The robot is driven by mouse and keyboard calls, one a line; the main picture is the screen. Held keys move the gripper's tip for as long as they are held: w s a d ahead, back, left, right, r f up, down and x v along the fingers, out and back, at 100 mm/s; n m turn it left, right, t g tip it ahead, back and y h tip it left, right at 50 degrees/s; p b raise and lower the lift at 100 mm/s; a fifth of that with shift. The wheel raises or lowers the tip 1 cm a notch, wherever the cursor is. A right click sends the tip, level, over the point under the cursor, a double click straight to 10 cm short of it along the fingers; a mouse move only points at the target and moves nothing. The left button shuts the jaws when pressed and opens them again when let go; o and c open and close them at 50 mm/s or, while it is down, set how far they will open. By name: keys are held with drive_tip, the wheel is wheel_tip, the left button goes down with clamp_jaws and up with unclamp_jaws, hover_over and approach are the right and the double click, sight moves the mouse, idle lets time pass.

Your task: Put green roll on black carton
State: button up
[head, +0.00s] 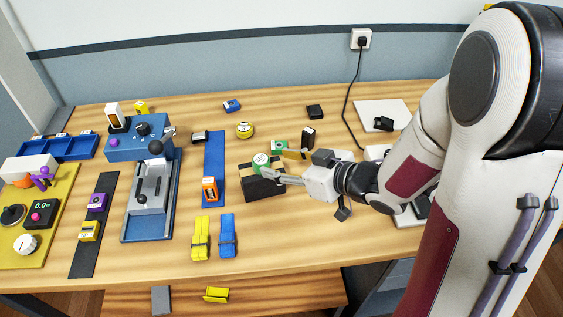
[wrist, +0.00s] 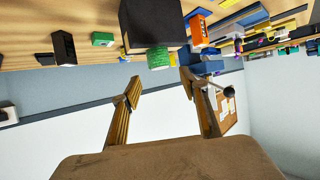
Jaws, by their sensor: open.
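The green roll (head: 261,161) has a pale end face and sits at the top of the black carton (head: 264,188), in the middle of the table. In the wrist view, which is upside down, the roll (wrist: 159,58) appears against the top edge of the carton (wrist: 150,22), seemingly touching it. My gripper (head: 277,178) reaches in from the right, close beside the roll and carton. In the wrist view its two fingers (wrist: 160,84) are apart with nothing between them, and the roll lies just beyond the tips. The exact contact under the roll is hard to see.
The table right in front of the carton is clear.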

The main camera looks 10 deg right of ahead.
idle(0.4)
drive_tip(key=s+d+r+m+h, duration=0.2)
drive_tip(key=d+r+m+h, duration=0.1)
drive_tip(key=d+r+h, duration=0.3)
drive_tip(key=s+d+r+m+h, duration=0.2)
drive_tip(key=d+r+h, duration=0.15)
drive_tip(key=d, duration=0.55)
drive_tip(key=s+a+m+g, duration=0.1)
drive_tip(key=s+a+g, duration=0.1)
drive_tip(key=s, duration=0.8)
drive_tip(key=s+a+r+m+g, duration=0.1)
drive_tip(key=s+a+m+g, duration=0.1)
drive_tip(key=s, duration=0.7)
drive_tip(key=shift+s+a+r+y, duration=0.2)
drive_tip(key=shift+s+a+y, duration=0.15)
drive_tip(key=shift+y, duration=0.1)
